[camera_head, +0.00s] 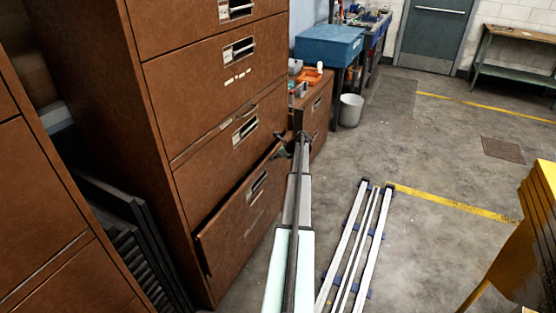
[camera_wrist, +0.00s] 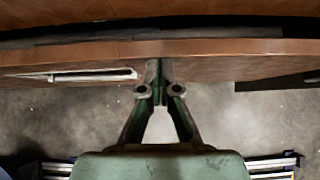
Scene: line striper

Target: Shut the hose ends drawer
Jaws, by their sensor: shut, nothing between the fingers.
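The brown drawer (camera_head: 238,222) is the lowest visible one in the tall cabinet and stands partly open, its front jutting out past the drawers above. It has a metal handle (camera_head: 258,185). No readable label shows, so I cannot tell if it is the hose ends drawer. My gripper (camera_head: 281,152) is at the far end of this drawer's front. In the wrist view, my gripper (camera_wrist: 159,70) is shut and empty, with fingertips against or very near the drawer front (camera_wrist: 215,65). A dark gap shows behind the drawer's top edge. The drawer's contents are hidden.
A low brown cabinet (camera_head: 315,115) with small items on top stands just beyond the gripper. A blue box (camera_head: 328,45) and a white bucket (camera_head: 350,110) are farther back. A yellow object (camera_head: 535,235) is at the right edge. Concrete floor (camera_head: 430,150) is open to the right.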

